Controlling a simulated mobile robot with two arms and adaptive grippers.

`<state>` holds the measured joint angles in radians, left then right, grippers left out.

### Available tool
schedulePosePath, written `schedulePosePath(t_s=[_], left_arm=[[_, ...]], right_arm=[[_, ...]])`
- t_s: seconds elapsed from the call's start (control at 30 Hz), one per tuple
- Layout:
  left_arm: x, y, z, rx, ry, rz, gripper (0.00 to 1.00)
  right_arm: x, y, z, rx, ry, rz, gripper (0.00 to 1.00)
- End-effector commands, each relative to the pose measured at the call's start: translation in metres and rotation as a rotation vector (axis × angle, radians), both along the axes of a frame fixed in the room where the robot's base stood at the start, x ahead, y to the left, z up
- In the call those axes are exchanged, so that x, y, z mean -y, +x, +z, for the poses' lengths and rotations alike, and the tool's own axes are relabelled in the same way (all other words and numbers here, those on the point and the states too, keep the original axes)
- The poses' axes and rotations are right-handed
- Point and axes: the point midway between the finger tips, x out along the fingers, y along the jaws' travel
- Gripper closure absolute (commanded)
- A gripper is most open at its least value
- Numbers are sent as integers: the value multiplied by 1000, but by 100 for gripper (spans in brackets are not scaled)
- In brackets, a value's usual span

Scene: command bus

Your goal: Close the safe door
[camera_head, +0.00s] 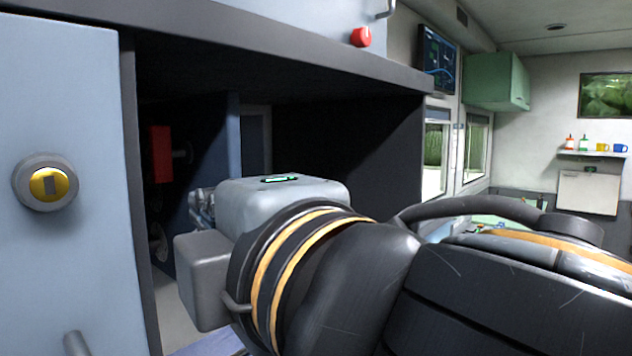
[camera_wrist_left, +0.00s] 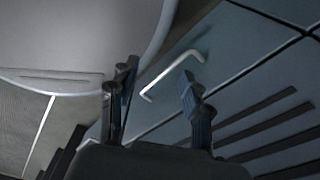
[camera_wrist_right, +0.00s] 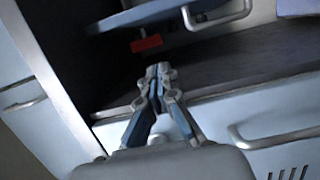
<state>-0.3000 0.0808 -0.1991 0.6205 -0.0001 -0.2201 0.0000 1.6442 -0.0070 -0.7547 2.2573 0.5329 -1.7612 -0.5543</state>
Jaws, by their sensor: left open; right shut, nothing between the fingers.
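Inside the dark cabinet opening, a blue-grey upright panel (camera_head: 233,135) stands edge-on; it may be the safe door, but I cannot tell for sure. Left of it are a red block (camera_head: 160,153) and round metal parts in shadow. In the right wrist view a blue-grey panel with a pale handle (camera_wrist_right: 218,18) and the red block (camera_wrist_right: 146,43) show beyond my fingers. My right gripper (camera_head: 200,205) reaches into the opening, partly hidden by its own wrist. Its fingertips (camera_wrist_right: 158,70) are together and empty. My left gripper (camera_wrist_left: 160,78) is open and empty, outside the head view.
A light blue front with a yellow knob (camera_head: 47,184) borders the opening on the left. A dark shelf edge (camera_head: 280,45) runs above, with a red button (camera_head: 361,37) over it. In the left wrist view a pale bar handle (camera_wrist_left: 172,74) lies beyond the fingers.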

Motion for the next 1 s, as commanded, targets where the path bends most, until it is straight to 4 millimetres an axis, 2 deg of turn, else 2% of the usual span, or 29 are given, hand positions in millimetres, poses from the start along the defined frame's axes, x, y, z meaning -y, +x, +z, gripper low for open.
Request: schedulePosePath(t_s=[0.3,0.4,0.6,1.0], left_arm=[[0,0,23,0,0,-1,51],[1,0,29,1,-1,-1,51],[1,0,34,0,-1,-1,51],[1,0,34,0,-1,-1,51]], right_arm=[[-43,54,3,-5,0,-2,100],[-33,68,3,-4,3,-4,100],[-22,83,2,-1,3,-1,100],[-20,85,0,0,3,0,100]])
